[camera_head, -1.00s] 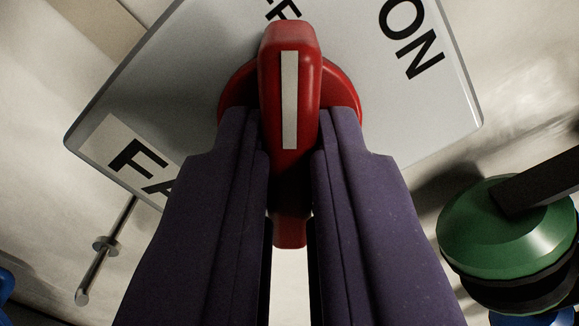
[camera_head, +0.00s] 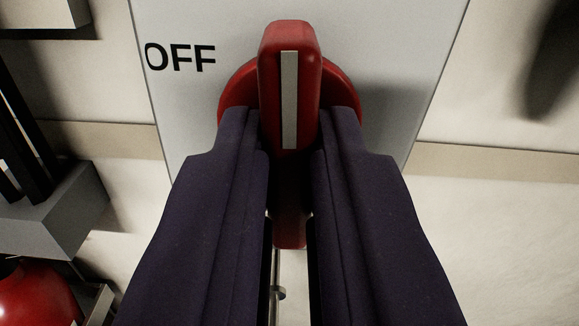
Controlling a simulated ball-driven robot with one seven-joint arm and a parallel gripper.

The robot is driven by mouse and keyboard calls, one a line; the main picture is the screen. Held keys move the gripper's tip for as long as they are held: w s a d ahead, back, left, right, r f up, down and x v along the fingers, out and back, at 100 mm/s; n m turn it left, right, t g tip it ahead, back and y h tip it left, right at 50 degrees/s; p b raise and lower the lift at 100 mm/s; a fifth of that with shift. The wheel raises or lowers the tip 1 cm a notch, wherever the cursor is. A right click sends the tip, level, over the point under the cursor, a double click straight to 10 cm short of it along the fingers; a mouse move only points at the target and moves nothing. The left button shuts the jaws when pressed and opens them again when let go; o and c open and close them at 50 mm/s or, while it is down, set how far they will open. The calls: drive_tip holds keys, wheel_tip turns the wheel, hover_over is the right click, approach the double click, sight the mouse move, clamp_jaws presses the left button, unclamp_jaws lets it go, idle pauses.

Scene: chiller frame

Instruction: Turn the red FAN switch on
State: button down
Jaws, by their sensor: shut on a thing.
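The red FAN switch (camera_head: 289,75) fills the middle of the view, a knob with a raised handle and a white stripe. It sits on a light grey plate (camera_head: 395,60). The handle and its stripe stand upright in the picture. The word OFF (camera_head: 180,58) reads level on the plate to the left of the knob. No ON or FAN lettering is in view. My gripper (camera_head: 289,135), with two dark purple fingers, is shut on the handle from both sides. The fingers hide the lower part of the knob and plate.
A grey block (camera_head: 50,205) with black bars stands at the left. A red rounded thing (camera_head: 35,298) is at the lower left. A thin metal rod (camera_head: 277,290) shows between the fingers below. The pale wall at the right (camera_head: 490,230) is clear, with a dark shadow above.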

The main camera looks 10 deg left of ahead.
drive_tip(key=shift+f+m, duration=0.15)
drive_tip(key=shift+m, duration=0.45)
drive_tip(key=c, duration=1.1)
unclamp_jaws()
drive_tip(key=shift+c, duration=0.2)
drive_tip(key=s+d+p, duration=0.1)
drive_tip(key=s, duration=0.6)
drive_tip(key=shift+s+d, duration=0.25)
drive_tip(key=shift+s, duration=0.1)
